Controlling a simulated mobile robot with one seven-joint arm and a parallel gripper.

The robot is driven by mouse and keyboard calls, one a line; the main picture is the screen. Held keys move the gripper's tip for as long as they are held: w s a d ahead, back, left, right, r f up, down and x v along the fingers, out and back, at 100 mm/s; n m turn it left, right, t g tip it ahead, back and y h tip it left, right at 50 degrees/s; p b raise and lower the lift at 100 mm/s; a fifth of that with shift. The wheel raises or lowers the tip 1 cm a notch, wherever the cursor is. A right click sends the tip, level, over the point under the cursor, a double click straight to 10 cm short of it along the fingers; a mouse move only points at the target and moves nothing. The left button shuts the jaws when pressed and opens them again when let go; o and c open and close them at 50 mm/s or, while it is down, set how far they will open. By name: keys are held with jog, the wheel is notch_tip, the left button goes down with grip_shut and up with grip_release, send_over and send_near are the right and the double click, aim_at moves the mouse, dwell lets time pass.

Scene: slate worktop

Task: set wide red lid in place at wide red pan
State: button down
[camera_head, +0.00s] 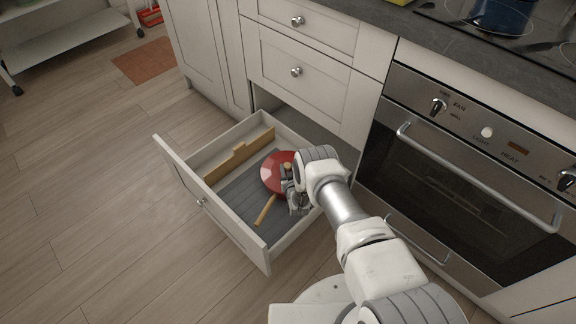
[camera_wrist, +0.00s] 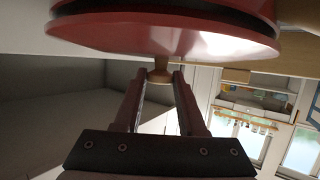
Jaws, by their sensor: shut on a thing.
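The wide red lid (camera_head: 271,172) is a glossy red disc over the grey floor of the open drawer, partly hidden by my gripper (camera_head: 289,178). In the wrist view the lid (camera_wrist: 170,38) fills the top, with its small wooden knob (camera_wrist: 161,73) between my fingertips (camera_wrist: 161,80). My gripper is shut on that knob. Beyond the lid, past a dark band, is another red surface, apparently the wide red pan (camera_wrist: 180,5). A wooden handle (camera_head: 266,210) sticks out below the lid in the head view. I cannot tell whether lid and pan touch.
The open drawer (camera_head: 228,222) has white walls around the lid and a wooden divider (camera_head: 238,157) along one side. The oven (camera_head: 460,160) stands close on the right. Closed drawers are above, and a dark pot (camera_head: 503,14) is on the hob. The floor at left is clear.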

jog(key=shift+f, duration=0.3)
jog(key=shift+c, duration=2)
grip_release()
jog(key=shift+r+p, duration=0.35)
jog(key=shift+r, duration=0.15)
jog(key=r+p, duration=0.1)
jog(key=r, duration=0.1)
jog(key=d+r+p, duration=0.1)
jog(key=r, duration=0.1)
jog(key=shift+s+d+r+p, duration=0.15)
jog(key=shift+p, duration=0.25)
jog(key=s+d+r+p, duration=0.3)
jog(key=d+r+p, duration=0.1)
jog(key=d, duration=0.5)
jog(key=shift+s+d+r, duration=0.3)
jog(key=shift+d+r, duration=0.1)
jog(key=shift+r, duration=0.45)
